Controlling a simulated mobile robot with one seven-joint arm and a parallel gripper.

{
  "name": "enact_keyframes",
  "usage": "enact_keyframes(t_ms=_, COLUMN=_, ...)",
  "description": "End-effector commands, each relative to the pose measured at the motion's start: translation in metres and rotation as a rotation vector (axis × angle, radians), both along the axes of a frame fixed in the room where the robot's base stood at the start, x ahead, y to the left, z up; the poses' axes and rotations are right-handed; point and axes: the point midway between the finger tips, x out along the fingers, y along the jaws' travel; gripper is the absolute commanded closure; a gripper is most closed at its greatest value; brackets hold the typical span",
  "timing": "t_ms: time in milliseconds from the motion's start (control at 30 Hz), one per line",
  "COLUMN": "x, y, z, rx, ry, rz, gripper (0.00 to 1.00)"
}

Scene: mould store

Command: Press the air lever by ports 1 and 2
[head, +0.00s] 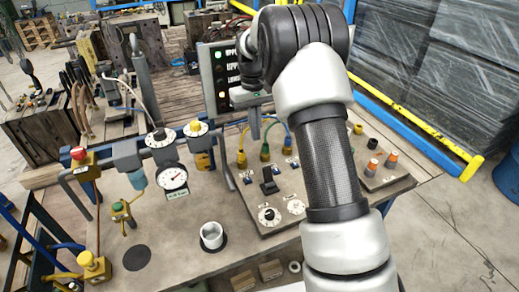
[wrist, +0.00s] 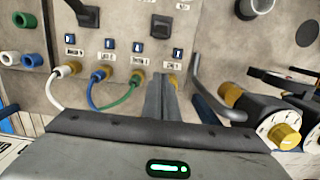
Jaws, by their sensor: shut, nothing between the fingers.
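The air lever by ports 1 and 2 appears to be the black lever (head: 268,182) on the grey panel, between two blue tags. In the wrist view it seems to be the right-hand black lever (wrist: 160,26); the small labels are hard to read. A second black lever (wrist: 85,12) stands left of it there; my arm hides that one in the head view. My gripper (head: 256,136) is shut and empty, pointing down above the panel's far-left part, apart from the lever. In the wrist view its fingertips (wrist: 163,76) overlap the rightmost brass port (wrist: 176,80).
White, blue and green hoses (wrist: 132,98) rise from the other ports. A regulator with a yellow knob (wrist: 285,135) and a bent grey pipe (wrist: 212,95) stand right in the wrist view.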

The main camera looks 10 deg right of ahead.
Motion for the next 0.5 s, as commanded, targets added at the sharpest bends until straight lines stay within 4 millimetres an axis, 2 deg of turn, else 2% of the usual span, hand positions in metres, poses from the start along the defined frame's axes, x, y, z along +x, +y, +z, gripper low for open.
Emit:
enact_keyframes(t_ms=167, x=-0.003, y=0.000, z=-0.026, rx=0.000, ry=0.005, rz=0.000, gripper=1.00)
enact_keyframes(t_ms=500, x=-0.010, y=-0.001, z=-0.098, rx=0.000, ry=0.005, rz=0.000, gripper=1.00)
